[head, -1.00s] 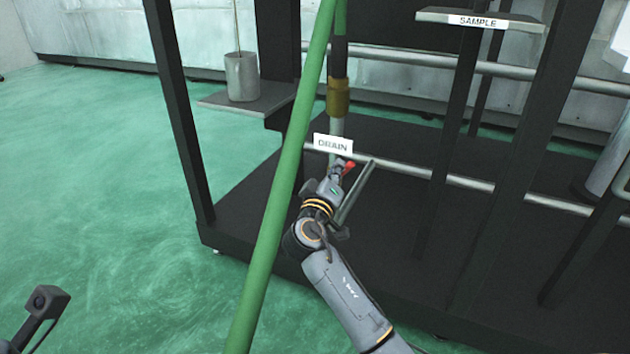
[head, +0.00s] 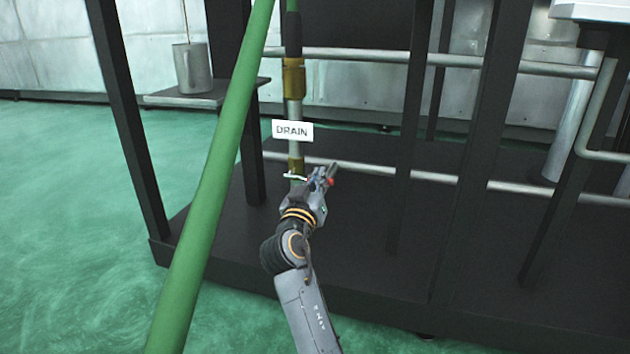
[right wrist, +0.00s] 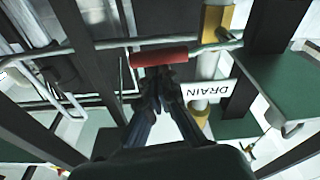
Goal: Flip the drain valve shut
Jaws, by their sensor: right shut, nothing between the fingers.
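The drain valve's red handle (head: 330,182) shows as a small red spot low by the vertical drain pipe (head: 294,110), to the right of it. In the right wrist view the red handle (right wrist: 158,59) is a bar lying crosswise just beyond my fingertips. My right gripper (head: 327,175) is shut and empty at the handle and hides part of it. Its fingers (right wrist: 158,76) show together in the right wrist view. I cannot tell whether they touch the handle. The white DRAIN sign (head: 292,131) hangs above the gripper. My left gripper is out of view.
A green slanted pole (head: 210,180) stands in front, left of my right arm. Dark frame posts (head: 405,130) and a horizontal pipe (head: 430,177) lie to the right. A grey pot (head: 192,68) stands on a shelf at the back left.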

